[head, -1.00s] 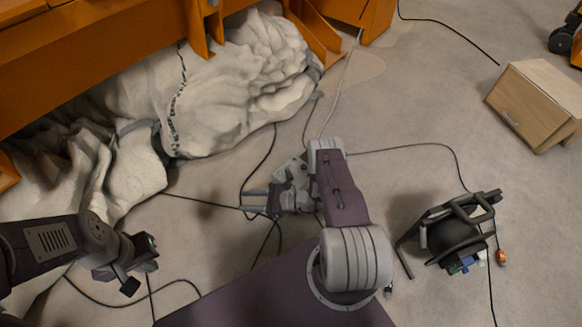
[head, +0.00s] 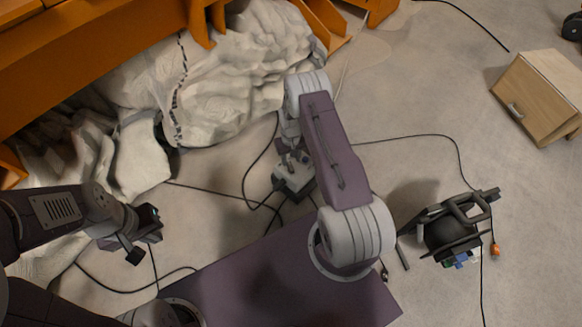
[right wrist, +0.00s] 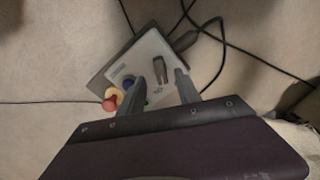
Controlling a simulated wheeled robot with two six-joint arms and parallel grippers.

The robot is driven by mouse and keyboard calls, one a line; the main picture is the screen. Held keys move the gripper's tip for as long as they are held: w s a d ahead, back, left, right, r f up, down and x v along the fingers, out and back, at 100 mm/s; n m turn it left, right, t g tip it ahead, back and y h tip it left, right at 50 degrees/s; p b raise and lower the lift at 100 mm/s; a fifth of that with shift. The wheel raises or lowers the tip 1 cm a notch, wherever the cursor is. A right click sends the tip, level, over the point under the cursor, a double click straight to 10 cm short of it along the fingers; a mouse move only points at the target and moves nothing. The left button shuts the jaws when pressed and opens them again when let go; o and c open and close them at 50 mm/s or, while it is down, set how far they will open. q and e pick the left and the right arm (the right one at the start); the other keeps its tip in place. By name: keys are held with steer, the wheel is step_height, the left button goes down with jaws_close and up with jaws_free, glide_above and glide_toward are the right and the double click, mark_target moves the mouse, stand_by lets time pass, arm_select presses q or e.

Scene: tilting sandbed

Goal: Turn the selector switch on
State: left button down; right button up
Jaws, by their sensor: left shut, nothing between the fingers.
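A pale control box (head: 297,181) sits on the floor below my right gripper (head: 290,158) in the head view. In the right wrist view, the box (right wrist: 150,52) carries a dark selector switch (right wrist: 160,68), a blue button (right wrist: 128,82) and a red knob on a yellow base (right wrist: 110,101). My right gripper (right wrist: 160,78) is open, with its two fingers apart and the selector appearing between their tips. Whether they touch it I cannot tell. A finger hides part of the box face. My left gripper (head: 137,250) is shut and empty, away from the box.
Black cables run across the floor around the box. A pale rocky sandbed (head: 225,85) under an orange frame (head: 95,55) fills the upper left. A black device (head: 450,230) and a wooden cabinet (head: 535,97) stand to the right. Open floor lies between them.

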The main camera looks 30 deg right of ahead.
mark_target(291, 167)
step_height(291, 167, down, 6)
steer(key=shift+r+b, duration=0.25)
steer(key=shift+b, duration=0.9)
arm_select(q)
step_height(291, 167, down, 3)
steer(key=shift+f, duration=0.15)
arm_select(e)
jaws_close()
steer(key=shift+r, duration=0.1)
steer(key=m+p, duration=0.1)
steer(key=m, duration=0.1)
steer(key=shift+a+m, duration=0.1)
steer(key=shift+m, duration=0.3)
arm_select(q)
steer(key=shift+r+p, duration=0.3)
steer(key=shift+r, duration=0.45)
arm_select(e)
steer(key=shift+m, duration=1.9)
